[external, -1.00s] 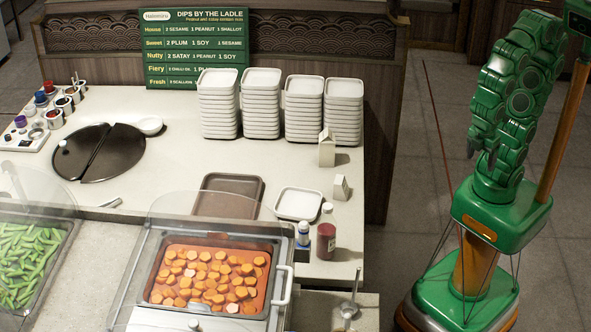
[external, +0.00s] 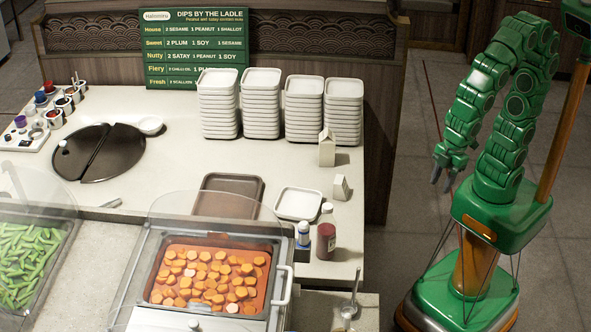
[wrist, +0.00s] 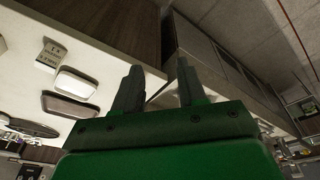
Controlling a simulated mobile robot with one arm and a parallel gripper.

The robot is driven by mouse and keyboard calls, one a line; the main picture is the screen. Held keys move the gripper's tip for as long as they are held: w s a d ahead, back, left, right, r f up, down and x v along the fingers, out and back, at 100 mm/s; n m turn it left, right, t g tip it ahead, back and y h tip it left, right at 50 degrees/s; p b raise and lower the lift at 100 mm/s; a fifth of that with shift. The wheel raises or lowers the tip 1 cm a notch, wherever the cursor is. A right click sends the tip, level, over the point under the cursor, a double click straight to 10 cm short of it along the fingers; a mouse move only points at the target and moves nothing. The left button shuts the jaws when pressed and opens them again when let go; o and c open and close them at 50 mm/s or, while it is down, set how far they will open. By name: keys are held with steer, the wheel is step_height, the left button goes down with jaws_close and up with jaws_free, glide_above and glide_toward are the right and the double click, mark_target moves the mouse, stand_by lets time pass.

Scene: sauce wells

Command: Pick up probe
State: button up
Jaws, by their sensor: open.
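I cannot make out for certain which thing is the probe. A thin metal tool with a round base (external: 349,309) stands on the low ledge at the bottom of the external view, right of the carrot pan. A short metal piece (external: 111,203) lies at the counter's front edge, on the left. My gripper (external: 442,182) hangs in the air right of the counter, away from both. Its two dark fingers show apart and empty in the wrist view (wrist: 158,90).
A white tray (external: 298,204), brown tray (external: 228,197), cartons (external: 327,148) and plate stacks (external: 303,115) lie behind. Floor between arm and counter is clear.

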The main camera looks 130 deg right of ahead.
steer(key=w+d+f+t, duration=0.1)
steer(key=w+d+t, duration=0.15)
steer(key=w, duration=0.85)
steer(key=w+d+t, duration=0.2)
steer(key=w+t, duration=0.2)
steer(key=w, duration=0.7)
steer(key=t, duration=0.9)
glide_toward(305, 232)
steer(key=w+d+f, duration=0.1)
steer(key=shift+w+d+f, duration=0.1)
steer(key=shift+w+f, duration=0.05)
steer(key=shift+w, duration=1.9)
steer(key=shift+w+d+f, duration=0.1)
steer(key=shift+w+f, duration=0.05)
steer(key=shift+w, duration=1.9)
steer(key=c, duration=0.7)
steer(key=shift+r, duration=0.1)
